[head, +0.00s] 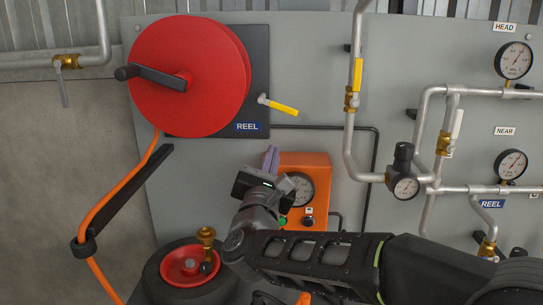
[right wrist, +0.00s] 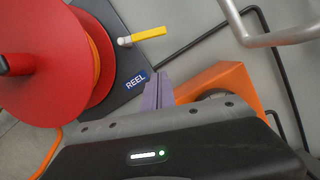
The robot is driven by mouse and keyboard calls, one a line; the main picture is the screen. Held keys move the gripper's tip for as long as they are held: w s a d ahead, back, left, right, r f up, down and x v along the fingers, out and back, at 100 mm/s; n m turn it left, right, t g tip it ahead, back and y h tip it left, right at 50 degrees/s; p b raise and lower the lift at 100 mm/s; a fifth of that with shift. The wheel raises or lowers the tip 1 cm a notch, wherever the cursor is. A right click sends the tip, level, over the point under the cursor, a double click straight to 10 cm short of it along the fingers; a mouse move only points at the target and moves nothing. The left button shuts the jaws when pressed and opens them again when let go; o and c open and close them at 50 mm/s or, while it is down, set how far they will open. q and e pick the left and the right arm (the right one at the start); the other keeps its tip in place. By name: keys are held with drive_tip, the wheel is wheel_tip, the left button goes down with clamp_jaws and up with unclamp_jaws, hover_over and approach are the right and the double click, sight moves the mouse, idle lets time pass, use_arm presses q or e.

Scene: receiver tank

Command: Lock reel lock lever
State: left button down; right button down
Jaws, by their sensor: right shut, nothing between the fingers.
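The reel lock lever (head: 279,105) has a yellow handle and sits on the dark plate right of the red reel (head: 190,75). Its handle slants down to the right in the head view. In the right wrist view the lever (right wrist: 144,35) is at upper middle, above the REEL label (right wrist: 135,82). My right gripper (head: 271,158) is below the lever and the label, apart from both. Its fingers are shut and empty; their purple-grey tips (right wrist: 157,92) show in the right wrist view. My left gripper is not in view.
An orange box (head: 312,165) with a gauge (head: 300,188) stands just right of and behind my right gripper. A black pipe (head: 335,127) runs right from the reel plate. Grey pipes with another yellow-handled valve (head: 358,74) are farther right. An orange hose (head: 112,200) hangs at left.

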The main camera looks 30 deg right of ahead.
sight(284, 109)
drive_tip(key=p+x, duration=0.1)
drive_tip(key=x, duration=0.3)
drive_tip(key=p+x, duration=0.1)
drive_tip(key=x, duration=0.2)
drive_tip(key=shift+s+r+p, duration=0.15)
drive_tip(key=shift+r+p, duration=0.15)
drive_tip(key=shift+p, duration=0.05)
drive_tip(key=r, duration=0.1)
drive_tip(key=r+p, duration=0.1)
drive_tip(key=s+d+r+p, duration=0.1)
drive_tip(key=shift+a, duration=0.1)
